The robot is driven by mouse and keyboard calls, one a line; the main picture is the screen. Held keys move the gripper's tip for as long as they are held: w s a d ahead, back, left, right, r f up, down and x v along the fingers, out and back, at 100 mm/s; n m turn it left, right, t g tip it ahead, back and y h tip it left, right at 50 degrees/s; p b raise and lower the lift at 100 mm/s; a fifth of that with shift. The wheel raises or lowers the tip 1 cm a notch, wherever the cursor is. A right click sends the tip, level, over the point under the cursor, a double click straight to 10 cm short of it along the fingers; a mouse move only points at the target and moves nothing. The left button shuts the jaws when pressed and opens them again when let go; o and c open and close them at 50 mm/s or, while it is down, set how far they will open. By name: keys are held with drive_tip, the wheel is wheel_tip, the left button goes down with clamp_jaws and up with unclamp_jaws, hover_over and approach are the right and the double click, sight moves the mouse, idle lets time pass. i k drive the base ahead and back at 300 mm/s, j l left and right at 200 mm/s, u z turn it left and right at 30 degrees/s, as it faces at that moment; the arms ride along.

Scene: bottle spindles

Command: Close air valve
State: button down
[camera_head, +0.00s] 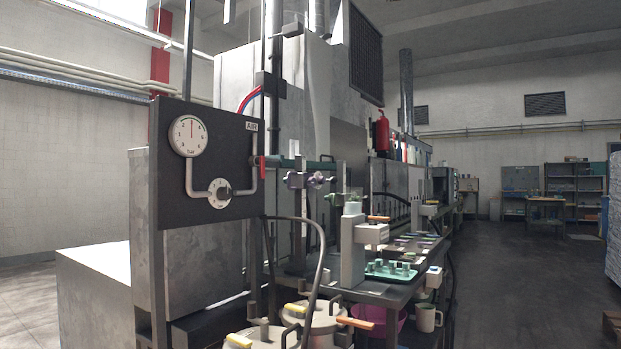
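A dark panel (215,155) at the left carries a small plate marked AIR (251,126). A round white gauge (188,136) is at its upper left, with its needle pointing about straight up. A smaller round dial (220,193) sits below it on a pale pipe that bends up to the right. At the panel's right edge, under the AIR plate, is a small red valve handle (262,168). It looks roughly upright, but it is too small to tell its exact setting. A teal horizontal part extends right from it. My gripper is not in view.
A bench (385,291) at the centre right holds a teal tray (391,271) and a grey upright fixture (352,245). Lidded metal pots (325,316) and a dark hose are at the front. Open floor (525,285) lies right.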

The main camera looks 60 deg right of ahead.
sight(260, 161)
drive_tip(key=k+l, duration=0.1)
drive_tip(key=l, duration=0.55)
drive_tip(key=k+l, duration=0.1)
drive_tip(key=l, duration=0.55)
drive_tip(key=k+l, duration=0.1)
drive_tip(key=l, duration=0.6)
drive_tip(key=k+l, duration=0.1)
drive_tip(key=l, duration=0.55)
drive_tip(key=k+l, duration=0.1)
drive_tip(key=l, duration=0.55)
